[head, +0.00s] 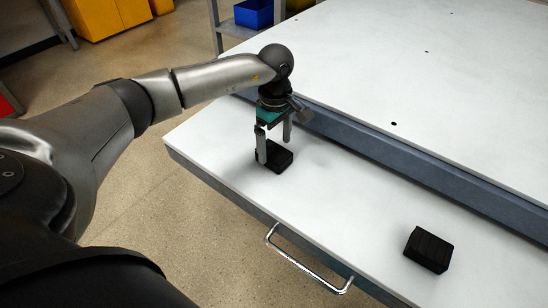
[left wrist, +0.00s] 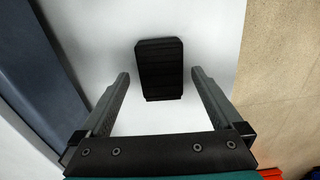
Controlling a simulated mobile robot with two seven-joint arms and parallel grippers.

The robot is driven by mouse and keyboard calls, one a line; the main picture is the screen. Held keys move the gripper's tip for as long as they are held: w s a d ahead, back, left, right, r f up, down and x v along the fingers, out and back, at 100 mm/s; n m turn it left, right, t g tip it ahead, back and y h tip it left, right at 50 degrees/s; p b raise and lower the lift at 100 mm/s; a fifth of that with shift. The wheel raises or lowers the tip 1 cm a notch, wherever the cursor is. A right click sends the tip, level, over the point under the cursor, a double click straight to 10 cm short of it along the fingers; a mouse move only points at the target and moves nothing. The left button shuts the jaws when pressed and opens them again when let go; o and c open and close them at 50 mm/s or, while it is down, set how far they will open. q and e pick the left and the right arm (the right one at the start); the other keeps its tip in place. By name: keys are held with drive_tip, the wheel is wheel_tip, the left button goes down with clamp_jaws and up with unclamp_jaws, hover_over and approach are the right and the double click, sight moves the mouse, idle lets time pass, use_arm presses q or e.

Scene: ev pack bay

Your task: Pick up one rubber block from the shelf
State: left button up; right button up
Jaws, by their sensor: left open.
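Two black ribbed rubber blocks lie on the white shelf (head: 330,205). The left block (head: 278,160) lies near the shelf's left end; it also shows in the left wrist view (left wrist: 161,68), ahead of and between the fingers. The right block (head: 428,249) lies nearer the shelf's front, well apart. My left gripper (head: 274,150) points down at the left block. Its two fingers are spread and empty, as the left wrist view shows (left wrist: 160,85). One finger hides part of the block in the head view. My right gripper is not in view.
A blue-grey raised rail (head: 400,155) runs along the back of the shelf, with a large white top (head: 420,70) behind it. A metal handle (head: 305,268) sticks out at the shelf's front. The shelf between the blocks is clear. A blue bin (head: 253,14) stands on a rack behind.

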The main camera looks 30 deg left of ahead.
sight(274, 152)
use_arm(q)
drive_tip(key=shift+a+f+b, duration=0.1)
drive_tip(key=shift+f+b, duration=0.4)
drive_tip(key=shift+f, duration=1.1)
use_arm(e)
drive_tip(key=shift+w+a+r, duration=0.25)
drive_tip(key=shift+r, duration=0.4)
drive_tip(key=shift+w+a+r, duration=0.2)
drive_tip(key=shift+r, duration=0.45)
use_arm(q)
drive_tip(key=c, duration=1.5)
